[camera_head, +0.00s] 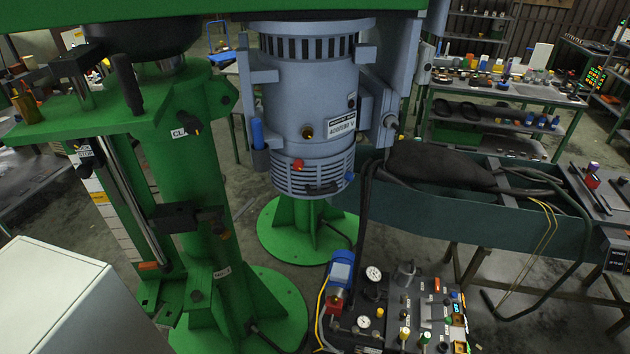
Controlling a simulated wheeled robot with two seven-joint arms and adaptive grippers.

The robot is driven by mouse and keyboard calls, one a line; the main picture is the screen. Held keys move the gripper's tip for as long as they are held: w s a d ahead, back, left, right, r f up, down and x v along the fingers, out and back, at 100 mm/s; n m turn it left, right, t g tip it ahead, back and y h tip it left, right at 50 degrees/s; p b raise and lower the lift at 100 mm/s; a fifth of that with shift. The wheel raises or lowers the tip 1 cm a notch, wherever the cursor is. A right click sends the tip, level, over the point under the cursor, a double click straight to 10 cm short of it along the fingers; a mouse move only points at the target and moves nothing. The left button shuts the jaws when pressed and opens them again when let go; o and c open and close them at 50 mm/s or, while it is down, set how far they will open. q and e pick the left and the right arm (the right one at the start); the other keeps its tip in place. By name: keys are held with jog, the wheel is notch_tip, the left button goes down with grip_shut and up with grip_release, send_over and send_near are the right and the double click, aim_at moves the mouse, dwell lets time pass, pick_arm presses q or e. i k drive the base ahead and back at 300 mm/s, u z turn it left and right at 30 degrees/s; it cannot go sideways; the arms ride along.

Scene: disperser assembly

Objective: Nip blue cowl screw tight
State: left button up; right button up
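The blue-grey motor (309,95) hangs upright from the green machine in the upper middle of the head view. A louvred cowl (312,178) closes its lower end. A small blue spot (349,176) on the cowl's right edge looks like the blue cowl screw, but it is too small to tell how far in it sits. A red screw or knob (298,165) is on the cowl's front left. A blue-handled item (257,132) stands in a dark holder at the motor's left side. Neither of my grippers is in view.
The green column (188,190) stands left of the motor. A panel with gauges (373,273) and several knobs is below it. A dark green trough (460,215) with black cables is at right. A pale box (50,300) fills the lower left. Open floor shows around the motor.

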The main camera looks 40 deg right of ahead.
aim_at(349, 176)
jog(key=z, duration=1.45)
